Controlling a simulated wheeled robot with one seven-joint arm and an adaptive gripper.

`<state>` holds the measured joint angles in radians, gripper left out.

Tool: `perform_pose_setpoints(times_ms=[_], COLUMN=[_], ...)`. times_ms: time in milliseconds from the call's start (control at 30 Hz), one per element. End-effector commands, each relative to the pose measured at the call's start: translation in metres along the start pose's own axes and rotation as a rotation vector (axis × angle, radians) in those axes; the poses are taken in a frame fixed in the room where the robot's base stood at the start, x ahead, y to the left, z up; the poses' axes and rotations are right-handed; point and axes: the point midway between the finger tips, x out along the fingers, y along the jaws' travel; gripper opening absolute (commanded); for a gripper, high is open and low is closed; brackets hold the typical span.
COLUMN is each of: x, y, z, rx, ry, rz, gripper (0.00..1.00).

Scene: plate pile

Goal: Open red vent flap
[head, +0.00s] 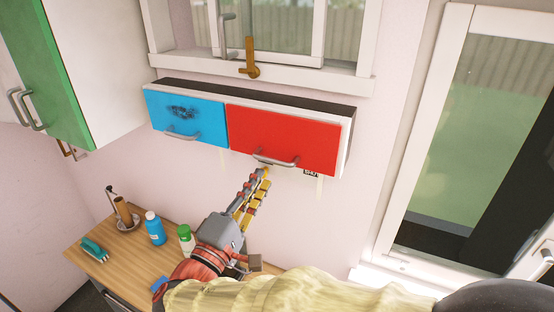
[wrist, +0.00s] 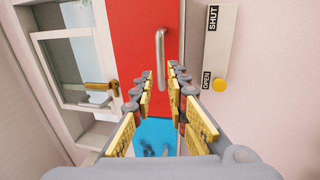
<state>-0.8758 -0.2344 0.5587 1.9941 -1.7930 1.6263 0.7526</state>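The red vent flap (head: 285,138) is the right-hand front of a wall box under the window and looks shut. Its silver bar handle (head: 275,162) runs along its lower edge. My gripper (head: 264,173) reaches up from below, its fingertips at or just under the handle. In the wrist view the red flap (wrist: 128,32) fills the top middle, turned on its side. The handle (wrist: 160,55) lies ahead of and partly between the fingertips. My gripper (wrist: 160,73) is open there, with a gap between the two fingers. I cannot tell whether they touch the handle.
A blue flap (head: 186,119) adjoins on the left. A strip labelled OPEN and SHUT with a yellow knob (wrist: 221,84) sits beside the red flap in the wrist view. Bottles (head: 154,228) stand on the wooden counter (head: 125,262) below. The wall right of the box is clear.

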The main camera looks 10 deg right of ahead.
Motion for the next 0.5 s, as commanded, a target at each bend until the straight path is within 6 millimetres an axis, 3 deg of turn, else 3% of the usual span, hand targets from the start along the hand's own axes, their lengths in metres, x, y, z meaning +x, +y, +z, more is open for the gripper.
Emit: perform_pose_setpoints(times_ms=[500], x=[0.068], y=[0.000], z=[0.002], rx=[0.000], ry=[-0.005], rz=[-0.004], gripper=[0.16])
